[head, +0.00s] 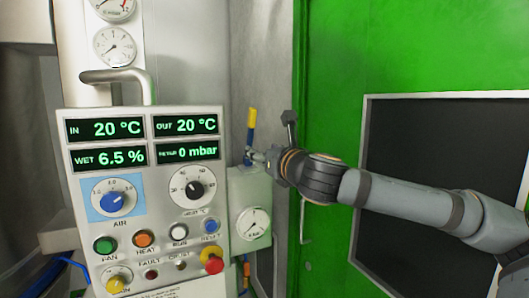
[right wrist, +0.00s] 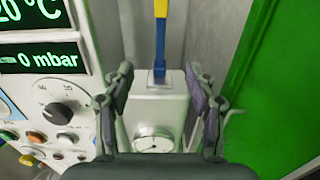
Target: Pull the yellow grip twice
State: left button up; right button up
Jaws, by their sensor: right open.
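The yellow grip (head: 252,118) is the top of an upright lever with a blue stem (head: 249,139). The lever rises from a grey box with a round gauge, right of the control panel. In the right wrist view, the yellow grip (right wrist: 161,8) is cut by the top edge, and the blue stem (right wrist: 160,40) runs down to the box. My right gripper (head: 255,157) is at the lever's lower end, below the yellow grip. It is open and empty, with a finger on each side of the lever's line in the wrist view. My left gripper is out of view.
The control panel (head: 149,211) with displays, knobs and a red button (head: 214,264) stands left of the lever. The gauge box (head: 245,190) sits under it. A green door with a dark window (head: 440,140) is at the right, behind my right arm.

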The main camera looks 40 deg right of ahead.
jog(key=b+v, duration=0.7)
jog(key=v, duration=0.2)
dwell(0.5)
